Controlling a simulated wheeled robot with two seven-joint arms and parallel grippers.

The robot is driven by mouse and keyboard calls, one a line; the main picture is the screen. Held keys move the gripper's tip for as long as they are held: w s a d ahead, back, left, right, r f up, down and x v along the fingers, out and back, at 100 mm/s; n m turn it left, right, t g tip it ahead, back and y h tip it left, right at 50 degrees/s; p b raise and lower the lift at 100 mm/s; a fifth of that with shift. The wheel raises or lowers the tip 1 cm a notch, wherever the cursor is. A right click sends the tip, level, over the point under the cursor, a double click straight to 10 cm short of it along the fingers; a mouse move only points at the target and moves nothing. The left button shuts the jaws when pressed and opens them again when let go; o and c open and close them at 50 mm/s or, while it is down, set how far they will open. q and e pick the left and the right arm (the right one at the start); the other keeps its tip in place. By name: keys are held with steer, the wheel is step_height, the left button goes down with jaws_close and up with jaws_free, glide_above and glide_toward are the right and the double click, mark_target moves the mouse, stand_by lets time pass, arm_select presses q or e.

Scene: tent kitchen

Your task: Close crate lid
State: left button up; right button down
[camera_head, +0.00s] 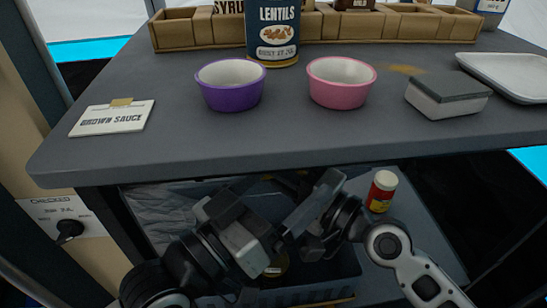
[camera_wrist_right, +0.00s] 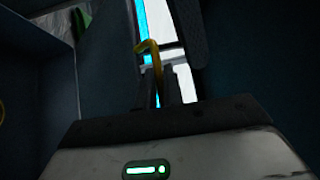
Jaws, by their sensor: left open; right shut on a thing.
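A grey-blue crate (camera_head: 345,268) stands on the low shelf under the table. My arms hide much of its top, and I cannot make out the lid clearly. My left gripper (camera_head: 262,228) is open above the crate, with nothing visible between its fingers. My right gripper (camera_head: 308,207) is above the crate, just right of the left one. In the right wrist view the right gripper (camera_wrist_right: 160,88) is shut on a thin yellow hooked thing (camera_wrist_right: 150,46); I cannot tell what it belongs to.
A red jar (camera_head: 381,190) stands right of my right gripper.

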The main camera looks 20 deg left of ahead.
arm_select(q)
steer(key=shift+r, duration=0.1)
arm_select(e)
steer(key=shift+s+d+f, duration=0.15)
steer(key=shift+s+f, duration=0.15)
steer(key=shift+f, duration=0.1)
steer(key=c, duration=1.8)
jaws_free()
steer(key=shift+r, duration=0.1)
arm_select(q)
steer(key=shift+w+r+m+t+h+b, duration=0.1)
steer(key=shift+r+m+t+h+b, duration=0.65)
steer(key=shift+r+m, duration=0.45)
arm_select(e)
steer(key=v, duration=0.7)
steer(key=shift+d, duration=0.25)
